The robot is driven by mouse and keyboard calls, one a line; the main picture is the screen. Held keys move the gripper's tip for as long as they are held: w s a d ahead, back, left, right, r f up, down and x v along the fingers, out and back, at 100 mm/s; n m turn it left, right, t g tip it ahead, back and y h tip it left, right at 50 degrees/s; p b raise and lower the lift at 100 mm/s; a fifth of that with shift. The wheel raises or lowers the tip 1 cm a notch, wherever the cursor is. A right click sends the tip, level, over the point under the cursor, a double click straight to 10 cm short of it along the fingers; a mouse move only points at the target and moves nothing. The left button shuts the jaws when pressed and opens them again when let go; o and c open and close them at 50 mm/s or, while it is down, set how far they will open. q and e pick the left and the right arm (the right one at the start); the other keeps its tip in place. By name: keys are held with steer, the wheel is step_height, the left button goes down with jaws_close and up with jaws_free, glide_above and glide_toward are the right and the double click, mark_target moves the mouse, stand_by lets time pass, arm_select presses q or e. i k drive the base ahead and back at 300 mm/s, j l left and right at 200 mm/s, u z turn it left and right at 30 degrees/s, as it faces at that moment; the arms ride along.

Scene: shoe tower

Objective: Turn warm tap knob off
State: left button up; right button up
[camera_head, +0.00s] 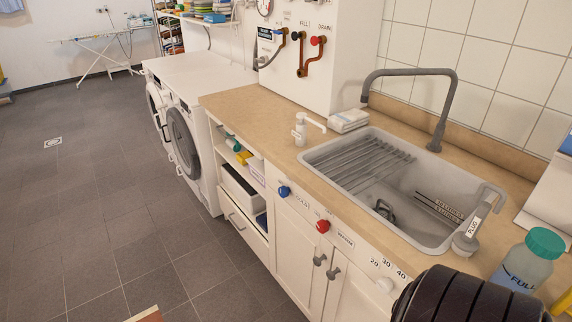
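The warm tap knob (322,226) is a red round knob on the white front panel below the sink, with a label reading "WARM" to its right. Its exact turn angle is too small to tell. A blue knob (283,191) sits to its left by a label that seems to read "COLD". The grey sink (318,158) has a tall grey faucet (444,108); no water stream is visible. Neither of my grippers shows in the head view, and nothing touches the red knob.
A dark ribbed rounded shape (470,296) fills the bottom right, near a bottle with a green cap (545,243). Cabinet handles (331,273) stick out below the knobs. A washing machine (184,142) stands to the left.

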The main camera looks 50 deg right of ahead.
mark_target(323, 225)
steer(key=i+z, duration=0.4)
steer(key=i+j+z, duration=0.25)
steer(key=z, duration=0.15)
steer(key=i+j+z, duration=0.4)
steer(key=l, duration=0.1)
